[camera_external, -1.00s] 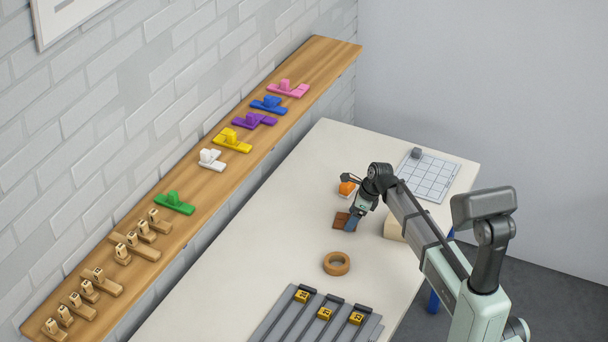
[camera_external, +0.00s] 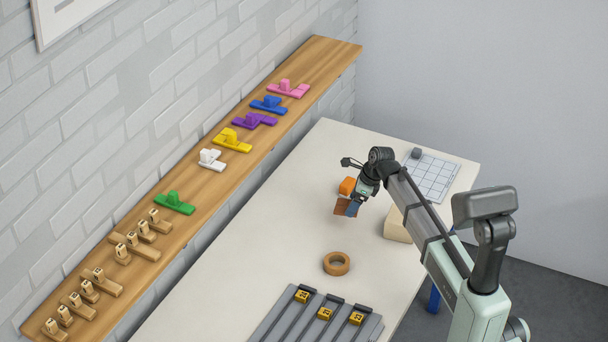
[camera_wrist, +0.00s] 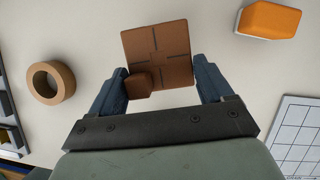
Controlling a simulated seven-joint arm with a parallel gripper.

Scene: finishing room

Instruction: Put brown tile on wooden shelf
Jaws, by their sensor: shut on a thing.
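The brown tile (camera_wrist: 165,50) is a flat square with dark line marks and a small brown block on one corner. My gripper (camera_wrist: 160,80) is shut on it, with a blue finger at each side. In the external view the tile (camera_external: 341,207) hangs tilted beneath my gripper (camera_external: 350,203), above the white table. The wooden shelf (camera_external: 320,62) runs along the brick wall at the left, apart from my gripper.
The shelf holds coloured pieces, such as the green one (camera_external: 174,203), and several wooden pegs on its near part. Its far end is bare. An orange block (camera_external: 347,186), a tape roll (camera_external: 336,263), a grey rack (camera_external: 270,322) and a gridded board (camera_external: 432,178) are on the table.

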